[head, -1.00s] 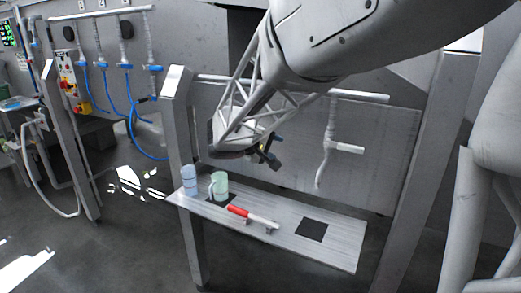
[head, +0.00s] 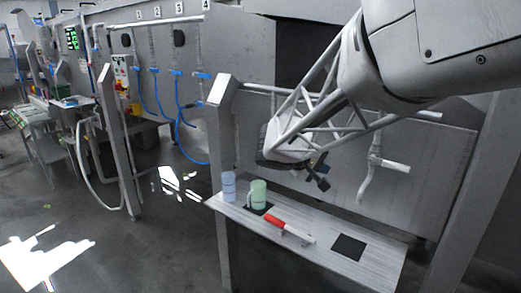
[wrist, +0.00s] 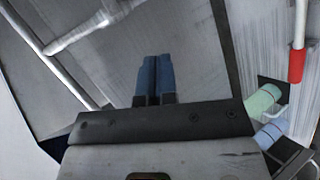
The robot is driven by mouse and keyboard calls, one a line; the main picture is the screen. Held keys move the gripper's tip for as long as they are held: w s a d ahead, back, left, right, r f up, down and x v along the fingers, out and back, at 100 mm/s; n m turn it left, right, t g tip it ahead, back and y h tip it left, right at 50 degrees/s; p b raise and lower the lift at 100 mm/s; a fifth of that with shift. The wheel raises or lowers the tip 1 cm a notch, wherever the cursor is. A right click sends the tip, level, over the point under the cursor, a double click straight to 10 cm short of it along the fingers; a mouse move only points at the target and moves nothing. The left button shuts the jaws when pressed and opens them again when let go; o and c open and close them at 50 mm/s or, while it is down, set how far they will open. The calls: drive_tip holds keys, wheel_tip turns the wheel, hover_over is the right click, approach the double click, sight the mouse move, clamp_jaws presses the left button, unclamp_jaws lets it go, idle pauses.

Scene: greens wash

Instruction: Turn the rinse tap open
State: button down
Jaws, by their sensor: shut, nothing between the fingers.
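A grey pipe fitting (head: 372,170), which looks like the rinse tap, hangs on the steel wall, with a pale side bar (head: 396,166) pointing right and a curved spout below. A pale pipe with a branch (wrist: 95,24), probably the same fitting, shows at the upper left in the wrist view. My gripper (head: 323,182) is left of the fitting in the head view, apart from it and above the shelf. Its two blue fingers (wrist: 153,77) are together and empty in the wrist view.
A steel shelf (head: 385,268) below holds a blue cup (head: 228,186), a green mug (head: 258,192) and a red-handled tool (head: 288,228). A black square (head: 348,247) marks its right part. A post (head: 222,150) stands at the left.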

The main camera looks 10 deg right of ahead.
drive_tip(key=s+a+f+m+y, duration=0.1)
drive_tip(key=s+a+m+y, duration=0.15)
drive_tip(key=s, duration=0.45)
drive_tip(key=s+a+f+m+y, duration=0.1)
drive_tip(key=s+a+f+y, duration=0.1)
drive_tip(key=s+y, duration=0.35)
drive_tip(key=s+a+f+m+y, duration=0.1)
drive_tip(key=s+a+y, duration=0.15)
drive_tip(key=s, duration=0.65)
drive_tip(key=w+a+r+m+t+h, duration=0.15)
drive_tip(key=w+m+t, duration=0.65)
drive_tip(key=w, duration=1)
drive_tip(key=w+a+m+t, duration=0.2)
drive_tip(key=w+m+t, duration=0.2)
drive_tip(key=w+m, duration=1.05)
drive_tip(key=w+d+f+m+t+h, duration=0.1)
drive_tip(key=w+f+m+t+h, duration=0.15)
drive_tip(key=w, duration=0.25)
drive_tip(key=w+d+f+m+t+h, duration=0.1)
drive_tip(key=w+f+m+t+h, duration=0.1)
drive_tip(key=w+m+h, duration=0.3)
wheel_tip(320, 180, down, 9)
drive_tip(key=m+h, duration=0.8)
drive_tip(key=m, duration=0.3)
drive_tip(key=shift+s+a, duration=0.2)
